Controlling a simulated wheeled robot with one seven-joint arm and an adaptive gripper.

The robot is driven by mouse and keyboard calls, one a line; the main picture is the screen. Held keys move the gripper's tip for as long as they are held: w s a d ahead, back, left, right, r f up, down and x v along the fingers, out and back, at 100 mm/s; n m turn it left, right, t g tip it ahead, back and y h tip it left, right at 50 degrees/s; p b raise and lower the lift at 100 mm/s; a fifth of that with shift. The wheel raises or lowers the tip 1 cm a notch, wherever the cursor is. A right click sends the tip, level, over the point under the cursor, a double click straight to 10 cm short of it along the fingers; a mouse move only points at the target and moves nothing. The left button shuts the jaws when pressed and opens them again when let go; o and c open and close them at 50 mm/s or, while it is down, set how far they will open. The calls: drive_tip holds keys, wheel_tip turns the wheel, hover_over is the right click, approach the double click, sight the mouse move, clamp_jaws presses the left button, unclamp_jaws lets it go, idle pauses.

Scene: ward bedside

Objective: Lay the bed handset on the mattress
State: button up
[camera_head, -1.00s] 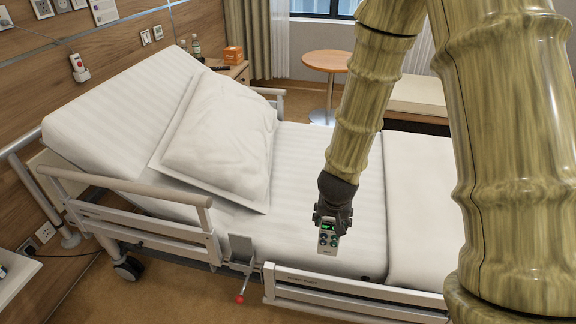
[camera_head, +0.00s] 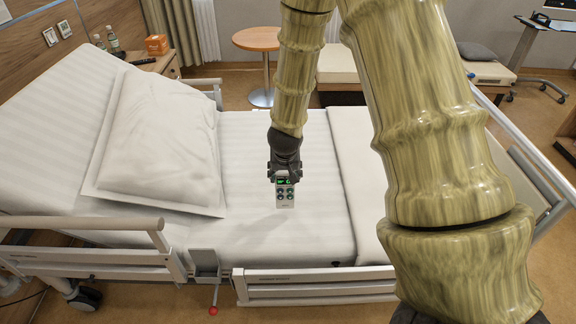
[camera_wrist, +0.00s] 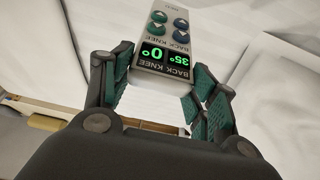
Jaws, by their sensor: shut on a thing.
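The bed handset (camera_head: 285,193) is a light grey remote with a green-lit display and several round buttons. My gripper (camera_head: 284,174) is shut on its display end, and the handset hangs down from it over the middle of the bed. In the wrist view the handset (camera_wrist: 165,40) sits between the green-padded fingers (camera_wrist: 160,85), its display reading 35° and 0°. The mattress (camera_head: 255,150) is white and striped, with its head section raised. I cannot tell whether the handset's lower end touches the mattress.
A white pillow (camera_head: 160,140) lies on the raised section at left. A folded cover (camera_head: 352,170) lies right of the handset. Side rails (camera_head: 300,284) edge the near side, with a grey holder (camera_head: 205,262) between them. Bare mattress surrounds the handset.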

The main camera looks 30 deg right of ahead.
drive_tip(key=w+d+f+p, duration=0.1)
drive_tip(key=w+d+f, duration=0.3)
drive_tip(key=d, duration=0.1)
drive_tip(key=shift+w+p, duration=0.15)
drive_tip(key=shift+p, duration=0.25)
drive_tip(key=shift+a, duration=0.1)
drive_tip(key=shift+f, duration=0.15)
drive_tip(key=o, duration=1.4)
drive_tip(key=shift+o, duration=0.2)
